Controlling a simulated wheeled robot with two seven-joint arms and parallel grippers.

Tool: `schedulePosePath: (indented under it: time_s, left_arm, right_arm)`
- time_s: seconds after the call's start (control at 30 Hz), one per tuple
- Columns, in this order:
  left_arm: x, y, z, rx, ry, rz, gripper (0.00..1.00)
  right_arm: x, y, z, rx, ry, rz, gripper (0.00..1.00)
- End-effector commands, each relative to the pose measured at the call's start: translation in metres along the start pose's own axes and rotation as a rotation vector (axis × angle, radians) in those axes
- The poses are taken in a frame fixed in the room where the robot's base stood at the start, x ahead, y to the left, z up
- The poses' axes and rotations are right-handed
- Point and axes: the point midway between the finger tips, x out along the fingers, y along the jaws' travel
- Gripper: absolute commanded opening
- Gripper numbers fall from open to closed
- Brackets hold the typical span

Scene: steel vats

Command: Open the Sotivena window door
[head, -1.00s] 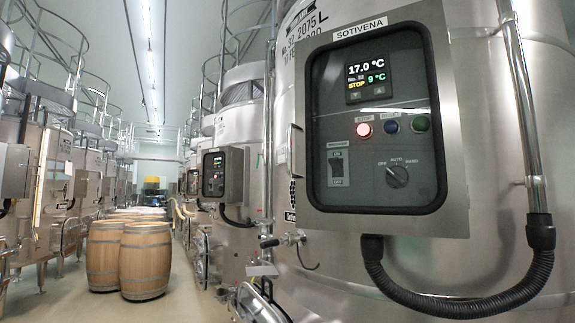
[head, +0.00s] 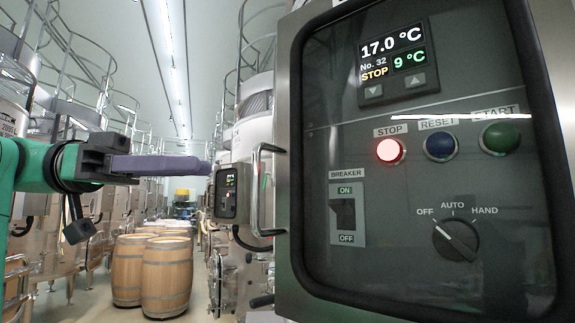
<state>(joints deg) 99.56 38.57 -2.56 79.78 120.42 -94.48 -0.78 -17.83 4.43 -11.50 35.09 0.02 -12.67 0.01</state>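The Sotivena control box fills the right of the head view, and its window door (head: 300,130) looks shut, with a dark frame around a clear pane. Behind the pane are a display reading 17.0 °C, a lit red STOP button, a breaker switch and a rotary knob. A metal bar handle (head: 256,190) stands out from the box's left side. My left gripper (head: 207,166) comes in from the left with purple fingers pointing right. Its tips are left of the handle and look apart from it. The fingers overlap from this side, so their opening is hidden. My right gripper is out of view.
Wooden barrels (head: 166,276) stand in the aisle at lower left. A smaller control box (head: 226,192) is on a steel vat farther back. Steel vats with railings line both sides. The air between my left gripper and the handle looks clear.

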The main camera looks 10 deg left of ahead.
Motion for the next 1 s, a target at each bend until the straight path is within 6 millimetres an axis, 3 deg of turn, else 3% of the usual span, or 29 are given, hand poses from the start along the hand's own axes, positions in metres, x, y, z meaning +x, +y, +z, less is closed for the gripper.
schedulePosePath:
  time_s: [0.2,0.3,0.4,0.53,0.77,0.83,1.0]
  left_arm:
    - [0.061,0.0,-0.002,0.0,-0.002,0.001,0.26]
    - [0.087,0.0,-0.003,0.0,-0.002,0.004,0.26]
    - [0.105,0.0,-0.003,-0.002,-0.001,0.004,0.26]
    - [0.116,-0.001,-0.001,-0.002,0.001,0.002,0.26]
    - [0.117,-0.001,0.0,-0.003,0.002,0.0,0.26]
    - [0.117,-0.001,0.0,-0.003,0.002,-0.001,0.03]
    - [0.117,-0.001,0.0,-0.003,0.002,-0.001,0.0]
  right_arm:
    - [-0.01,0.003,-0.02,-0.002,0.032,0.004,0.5]
    - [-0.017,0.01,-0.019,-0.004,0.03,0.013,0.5]
    - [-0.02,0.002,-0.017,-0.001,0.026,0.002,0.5]
    - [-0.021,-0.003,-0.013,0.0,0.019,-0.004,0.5]
    - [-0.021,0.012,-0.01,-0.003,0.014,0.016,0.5]
    - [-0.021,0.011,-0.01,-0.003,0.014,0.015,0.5]
    - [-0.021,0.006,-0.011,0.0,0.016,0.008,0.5]
